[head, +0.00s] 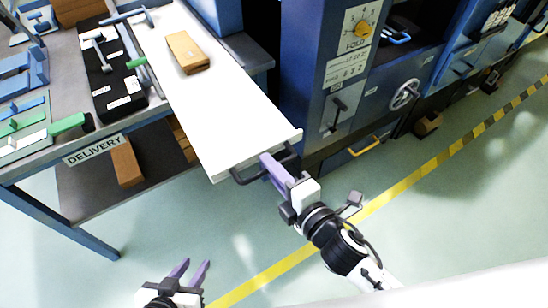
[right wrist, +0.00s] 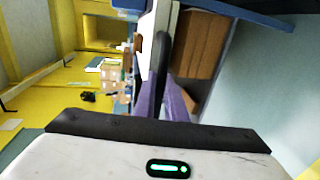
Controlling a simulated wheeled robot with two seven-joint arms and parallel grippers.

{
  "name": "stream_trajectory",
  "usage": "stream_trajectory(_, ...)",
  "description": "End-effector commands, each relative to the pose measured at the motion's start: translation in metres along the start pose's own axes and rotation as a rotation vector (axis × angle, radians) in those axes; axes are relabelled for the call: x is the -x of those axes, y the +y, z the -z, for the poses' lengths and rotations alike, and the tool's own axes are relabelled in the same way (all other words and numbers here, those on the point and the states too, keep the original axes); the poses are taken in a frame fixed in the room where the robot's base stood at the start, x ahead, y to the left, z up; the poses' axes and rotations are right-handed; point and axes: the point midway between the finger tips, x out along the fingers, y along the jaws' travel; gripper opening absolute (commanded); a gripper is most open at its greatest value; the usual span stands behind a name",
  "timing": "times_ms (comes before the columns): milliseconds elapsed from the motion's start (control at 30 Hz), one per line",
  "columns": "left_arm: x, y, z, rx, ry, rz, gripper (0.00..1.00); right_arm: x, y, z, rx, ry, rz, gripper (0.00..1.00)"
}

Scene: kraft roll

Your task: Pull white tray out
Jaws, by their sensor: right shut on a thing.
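The long white tray (head: 236,112) sticks out from the blue machine in the head view, with its near end over the floor. A black bar handle (head: 244,178) is fixed to that near end. My right gripper (head: 268,163) has its purple fingers shut on the handle. In the right wrist view the dark handle (right wrist: 161,55) runs between the purple fingers, and part of the tray's edge shows beside it. A brown block (head: 187,52) lies on the tray toward its far end. My left gripper (head: 189,268) is open and empty, low in the head view, apart from the tray.
A grey table (head: 72,134) with a DELIVERY label stands left of the tray, holding tools and a black case (head: 108,70). Brown boxes (head: 126,162) sit on its lower shelf. The blue machine (head: 306,92) stands on the right. Green floor is open in front, crossed by a yellow line.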

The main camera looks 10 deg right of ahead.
Motion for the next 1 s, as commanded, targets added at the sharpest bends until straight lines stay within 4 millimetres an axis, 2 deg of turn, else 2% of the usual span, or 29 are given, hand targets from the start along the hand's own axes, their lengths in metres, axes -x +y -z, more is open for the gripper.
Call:
stream_trajectory(300, 0.001, 0.002, -0.005, 0.0, -0.009, -0.003, 0.31, 0.001, 0.0, -0.001, 0.002, -0.002, -0.001, 0.0)
stream_trajectory(333, 0.001, 0.002, -0.006, 0.0, -0.01, -0.003, 0.31, 0.001, 0.0, -0.001, 0.002, -0.002, -0.001, 0.14)
stream_trajectory(433, 0.002, 0.002, -0.007, 0.0, -0.013, -0.004, 0.31, 0.0, 0.0, -0.001, 0.001, -0.002, -0.001, 0.29)
stream_trajectory(767, 0.002, 0.003, -0.008, 0.0, -0.014, -0.004, 0.31, 0.003, 0.0, -0.001, 0.0, -0.001, 0.0, 0.29)
stream_trajectory(867, 0.002, 0.003, -0.008, 0.0, -0.015, -0.005, 0.31, 0.013, -0.002, -0.001, 0.0, -0.001, 0.002, 0.29)
stream_trajectory(1000, 0.001, 0.003, -0.009, -0.001, -0.015, -0.005, 0.31, 0.039, -0.002, 0.0, -0.002, 0.0, 0.003, 0.29)
